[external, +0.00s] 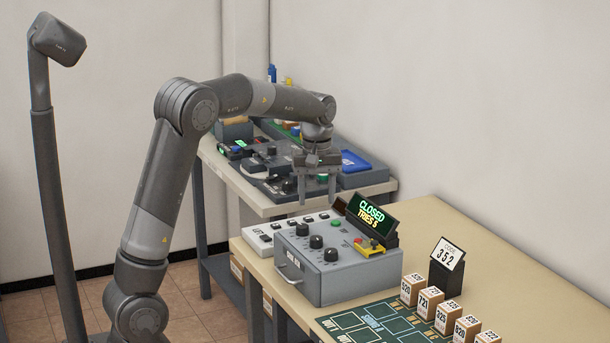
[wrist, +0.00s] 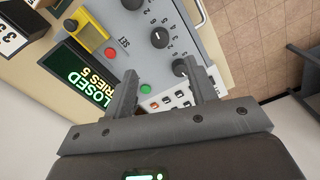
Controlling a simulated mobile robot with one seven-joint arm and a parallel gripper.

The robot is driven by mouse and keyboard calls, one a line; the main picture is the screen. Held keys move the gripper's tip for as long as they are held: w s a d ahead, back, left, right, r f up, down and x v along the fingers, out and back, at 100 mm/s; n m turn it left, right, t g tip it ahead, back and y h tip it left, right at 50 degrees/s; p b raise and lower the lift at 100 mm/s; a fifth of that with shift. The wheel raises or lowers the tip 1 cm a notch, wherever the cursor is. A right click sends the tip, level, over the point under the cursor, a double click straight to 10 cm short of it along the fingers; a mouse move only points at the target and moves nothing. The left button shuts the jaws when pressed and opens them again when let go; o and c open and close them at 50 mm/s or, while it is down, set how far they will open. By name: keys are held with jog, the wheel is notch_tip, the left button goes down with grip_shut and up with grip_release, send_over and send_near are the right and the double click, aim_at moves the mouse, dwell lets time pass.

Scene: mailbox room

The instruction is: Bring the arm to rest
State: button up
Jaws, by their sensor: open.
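My gripper (external: 315,183) hangs from my bent arm, fingers down, above the back end of the grey lock box. In the wrist view my gripper (wrist: 164,88) shows its two fingers spread apart with nothing between them. The grey box (external: 335,274) has several black knobs, a red and a green button, and a front handle. The gripper looks clear of the box, though the exact gap cannot be told.
A white button panel (external: 283,232) lies behind the box. A card reading 352 (external: 447,254) stands at right, near several numbered blocks (external: 430,301) and a green mat (external: 372,328). A second table behind holds dark devices and a blue tray (external: 355,161). Bare tabletop lies at right.

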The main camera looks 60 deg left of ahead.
jog(key=s+d+r+m+t, duration=0.1)
jog(key=s+d+m, duration=0.3)
jog(key=s, duration=0.5)
jog(key=s+d+r+m+t, duration=0.1)
jog(key=s+d+m+t, duration=0.1)
jog(key=s+d+m, duration=0.3)
jog(key=s+d+r+m+t, duration=0.1)
jog(key=s+d+m+t, duration=0.1)
jog(key=s+d+m, duration=0.3)
jog(key=s+d, duration=0.4)
jog(key=s, duration=0.3)
jog(key=shift+s+t, duration=0.3)
jog(key=shift+s, duration=0.1)
